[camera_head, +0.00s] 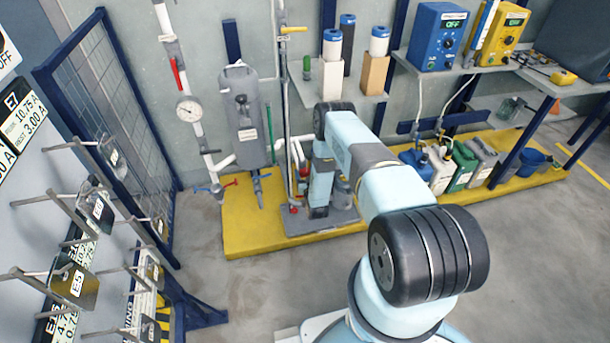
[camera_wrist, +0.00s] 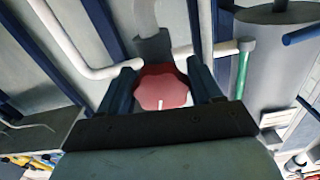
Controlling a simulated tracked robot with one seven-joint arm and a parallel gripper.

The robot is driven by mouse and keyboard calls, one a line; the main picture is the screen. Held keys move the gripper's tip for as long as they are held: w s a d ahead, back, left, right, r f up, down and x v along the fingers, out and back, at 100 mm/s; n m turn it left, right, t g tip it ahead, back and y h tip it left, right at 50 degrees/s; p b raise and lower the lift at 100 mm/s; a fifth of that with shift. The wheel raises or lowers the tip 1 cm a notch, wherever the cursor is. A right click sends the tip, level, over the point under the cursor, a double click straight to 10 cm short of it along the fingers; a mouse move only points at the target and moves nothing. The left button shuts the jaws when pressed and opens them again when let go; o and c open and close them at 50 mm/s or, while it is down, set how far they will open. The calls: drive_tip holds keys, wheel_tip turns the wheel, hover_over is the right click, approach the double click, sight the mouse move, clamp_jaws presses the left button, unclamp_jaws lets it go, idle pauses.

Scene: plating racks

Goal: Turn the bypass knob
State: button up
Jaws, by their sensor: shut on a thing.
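A red lobed knob (camera_wrist: 162,88) with a white pointer mark sits between the two dark blue fingers of my gripper (camera_wrist: 163,82) in the wrist view. The fingers are closed on its left and right sides. The mark lies near the knob's lower edge and points roughly toward the gripper's palm. A grey fitting shows behind the knob. In the head view my arm reaches down to the pipework beside the grey tank, and my own wrist hides the gripper and the knob.
White pipes (camera_wrist: 72,42) run close to the knob. In the head view a grey tank (camera_head: 243,120) and a gauge (camera_head: 189,110) stand left of my wrist, over a yellow platform (camera_head: 240,236). Jugs (camera_head: 462,168) stand right. A rack with hanging parts (camera_head: 75,285) is at left.

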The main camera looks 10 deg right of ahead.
drive_tip(key=shift+a+m, duration=0.1)
drive_tip(key=shift+m, duration=0.9)
drive_tip(key=o, duration=1)
drive_tip(key=shift+c, duration=0.2)
drive_tip(key=s, duration=1.4)
drive_tip(key=shift+w+f, duration=0.1)
